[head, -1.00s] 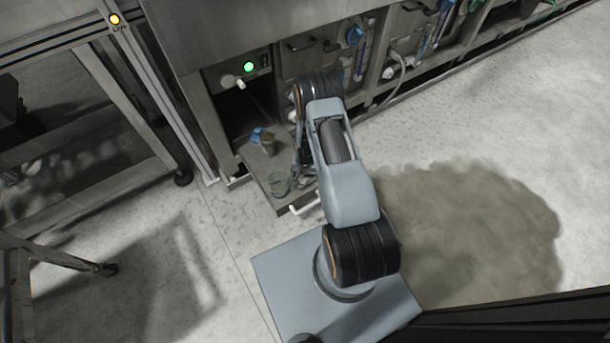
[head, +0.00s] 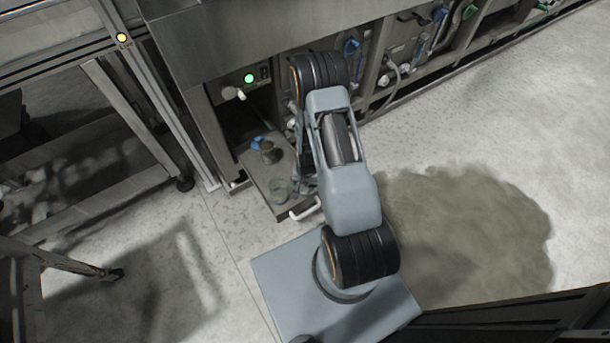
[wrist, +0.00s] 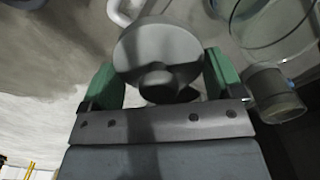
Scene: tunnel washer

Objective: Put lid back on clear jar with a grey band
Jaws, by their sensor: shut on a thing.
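My gripper (wrist: 163,72) is shut on a round grey lid (wrist: 150,47) with a knob, held between its green fingers in the wrist view. A wide clear jar (wrist: 272,28) shows at the upper right there, apart from the lid, partly cut off by the frame. In the head view the clear jar (head: 281,190) stands near the front of a low shelf. I cannot make out a grey band on it. My arm hides most of the gripper and the lid in the head view.
A smaller jar (wrist: 275,98) with a grey upper part stands by the clear jar; in the head view a brownish jar (head: 269,154) and a blue item (head: 258,142) sit further back on the shelf (head: 262,178). A white handle (head: 304,209) juts from its front.

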